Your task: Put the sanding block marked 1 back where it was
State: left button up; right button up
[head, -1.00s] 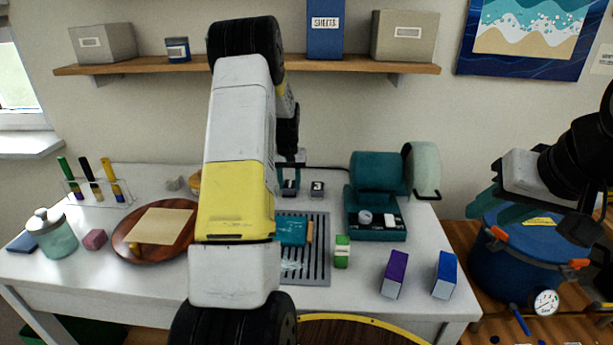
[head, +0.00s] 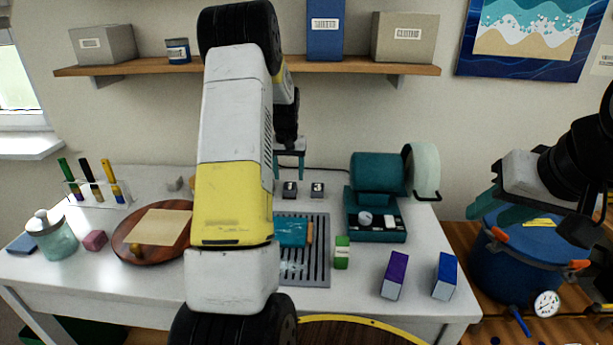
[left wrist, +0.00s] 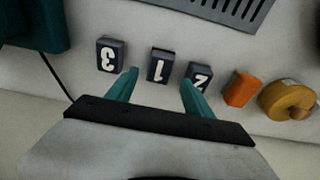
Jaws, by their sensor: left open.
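The sanding block marked 1 (head: 289,189) stands on the white table near the back, left of the block marked 3 (head: 317,190). In the left wrist view, block 1 (left wrist: 158,66) is in a row between block 3 (left wrist: 111,54) and the block marked 2 (left wrist: 197,79). My left gripper (head: 289,172) is open and empty just above block 1; in the wrist view its fingers (left wrist: 160,77) lie either side of it, apart from it. Block 2 is hidden behind my left arm in the head view. My right gripper (head: 497,210) is open and empty near the blue pot.
An orange block (left wrist: 241,89) and a yellow roll (left wrist: 287,101) continue the row beyond block 2. A slotted grey mat (head: 318,260) lies in front. A teal machine (head: 376,236) stands right of the blocks. The blue pot (head: 520,265) is at the right.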

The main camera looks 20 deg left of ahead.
aim_at(289, 189)
pick_arm(q)
jog(key=s+d+r+m+t, duration=0.1)
jog(key=s+d+r, duration=0.35)
jog(key=r, duration=0.25)
jog(key=s+d+r+h, duration=0.1)
jog(key=s+d+r, duration=0.2)
jog(key=s+r, duration=0.3)
jog(key=s+d+r+m+t, duration=0.1)
jog(key=s+d+r, duration=0.2)
jog(key=s+r, duration=0.3)
jog(key=s+d+t, duration=0.1)
jog(key=s+d, duration=0.2)
jog(key=s, duration=0.5)
jog(key=s+d+r+m+t+h, duration=0.1)
jog(key=s+d, duration=0.3)
jog(key=s, duration=0.4)
jog(key=shift+s+d+m+h, duration=0.15)
jog(key=shift+s+m+h, duration=0.15)
